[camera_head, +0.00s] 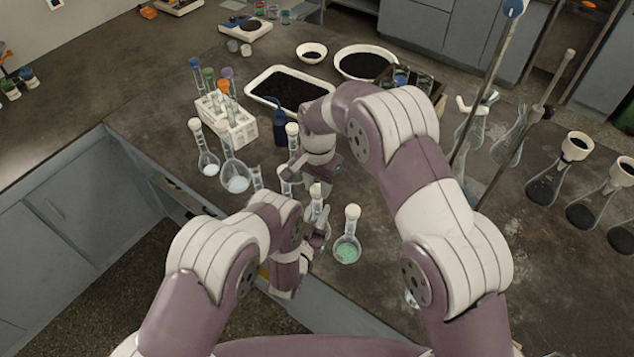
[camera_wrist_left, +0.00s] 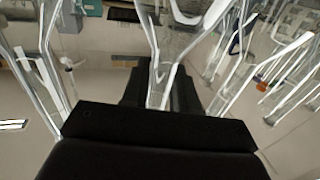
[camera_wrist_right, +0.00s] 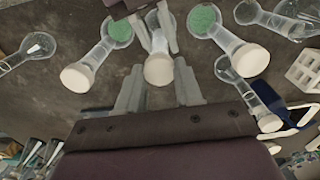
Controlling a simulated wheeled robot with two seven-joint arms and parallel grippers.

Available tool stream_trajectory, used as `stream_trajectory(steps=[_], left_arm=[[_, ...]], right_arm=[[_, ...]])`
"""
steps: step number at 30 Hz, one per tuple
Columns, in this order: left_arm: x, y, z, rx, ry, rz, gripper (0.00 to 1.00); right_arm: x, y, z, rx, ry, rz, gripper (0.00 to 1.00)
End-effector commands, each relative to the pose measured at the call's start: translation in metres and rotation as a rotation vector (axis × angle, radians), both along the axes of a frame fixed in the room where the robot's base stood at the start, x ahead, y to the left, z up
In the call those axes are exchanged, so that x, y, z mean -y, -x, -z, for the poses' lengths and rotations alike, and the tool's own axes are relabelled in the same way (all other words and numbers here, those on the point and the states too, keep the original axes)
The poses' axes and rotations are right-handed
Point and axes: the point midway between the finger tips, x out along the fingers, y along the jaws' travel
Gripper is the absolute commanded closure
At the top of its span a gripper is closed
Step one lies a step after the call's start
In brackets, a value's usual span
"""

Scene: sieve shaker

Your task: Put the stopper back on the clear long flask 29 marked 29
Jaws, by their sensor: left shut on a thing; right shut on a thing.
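A long-necked flask (camera_head: 317,212) stands front centre in the head view. Its body is largely hidden by my left gripper (camera_head: 318,238), and the number 29 cannot be read. My left gripper, seen close in the left wrist view (camera_wrist_left: 157,85), is shut around a clear glass neck (camera_wrist_left: 155,62). My right gripper (camera_wrist_right: 160,78) is shut on a white stopper (camera_wrist_right: 158,70), which also shows in the head view (camera_head: 316,188). The stopper is in line with the neck, at its top; whether it is seated or just above cannot be told.
A stoppered flask with green contents (camera_head: 347,248) stands close right. Several stoppered flasks, including one at the left (camera_head: 235,178), stand near a white tube rack (camera_head: 232,128). A blue bottle (camera_head: 281,134) and a black-filled tray (camera_head: 258,84) lie behind. Tall stands with flasks are at the right.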

Motion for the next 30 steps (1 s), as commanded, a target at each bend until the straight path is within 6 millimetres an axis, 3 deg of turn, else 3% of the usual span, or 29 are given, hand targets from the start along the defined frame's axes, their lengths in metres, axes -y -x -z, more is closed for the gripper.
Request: stream_trajectory(steps=[4, 9, 10, 12, 23, 30], left_arm=[[0.000, 0.000, 0.000, 0.000, 0.000, 0.000, 1.00], [0.000, 0.000, 0.000, 0.000, 0.000, 0.000, 1.00], [0.000, 0.000, 0.000, 0.000, 0.000, 0.000, 1.00], [0.000, 0.000, 0.000, 0.000, 0.000, 0.000, 1.00], [0.000, 0.000, 0.000, 0.000, 0.000, 0.000, 1.00], [0.000, 0.000, 0.000, 0.000, 0.000, 0.000, 1.00]], right_arm=[[0.001, 0.000, 0.000, 0.002, 0.000, 0.369, 0.98], [0.001, 0.000, 0.000, 0.002, -0.001, 0.389, 0.98], [0.001, 0.000, 0.000, 0.002, -0.001, 0.389, 0.55], [0.001, 0.000, 0.000, 0.002, 0.000, 0.388, 0.40], [0.000, 0.000, -0.005, 0.002, -0.001, 0.387, 0.40], [0.000, 0.000, -0.037, 0.004, -0.002, 0.387, 0.40]])
